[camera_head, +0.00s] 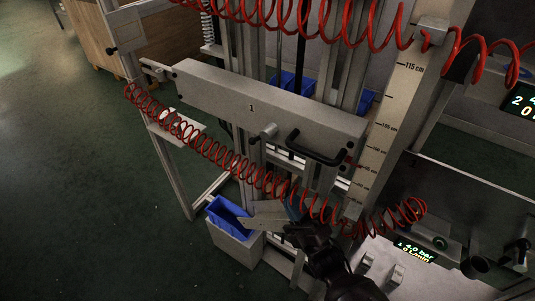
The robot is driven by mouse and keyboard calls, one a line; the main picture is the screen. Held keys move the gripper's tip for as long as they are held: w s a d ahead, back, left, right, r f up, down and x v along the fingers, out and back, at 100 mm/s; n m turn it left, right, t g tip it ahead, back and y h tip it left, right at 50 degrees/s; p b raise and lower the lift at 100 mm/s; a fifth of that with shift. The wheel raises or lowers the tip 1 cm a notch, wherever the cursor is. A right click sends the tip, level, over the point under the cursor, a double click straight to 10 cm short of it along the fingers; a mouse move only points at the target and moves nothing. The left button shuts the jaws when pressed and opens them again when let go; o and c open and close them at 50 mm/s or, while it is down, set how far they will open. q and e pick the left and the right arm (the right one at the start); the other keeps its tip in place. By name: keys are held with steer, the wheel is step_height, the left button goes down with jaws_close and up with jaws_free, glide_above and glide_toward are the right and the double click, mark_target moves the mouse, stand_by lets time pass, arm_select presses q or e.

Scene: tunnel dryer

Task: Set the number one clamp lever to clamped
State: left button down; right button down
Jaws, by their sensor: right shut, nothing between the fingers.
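A long pale beam marked "1" (220,95) crosses the upright frame in the middle of the head view. A short grey lever or knob (263,133) sticks out at its lower edge, under the number. It looks like the number one clamp lever, but its setting cannot be read. A black bar handle (315,151) is fixed to the beam right of it. My right gripper (291,231) is dark, shut and empty. It is low in the picture, well below the lever and apart from it. My left gripper is not in view.
A centimetre scale (391,115) rises at right, near a panel with lit displays (415,251). Floor at left is clear.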

steer(key=p, duration=0.1)
glide_toward(262, 135)
steer(key=w+a+r, duration=0.1)
steer(key=w+a, duration=0.3)
steer(key=w, duration=0.1)
steer(key=shift+w+a+r, duration=0.15)
steer(key=shift+w+r, duration=0.25)
steer(key=shift+r, duration=0.15)
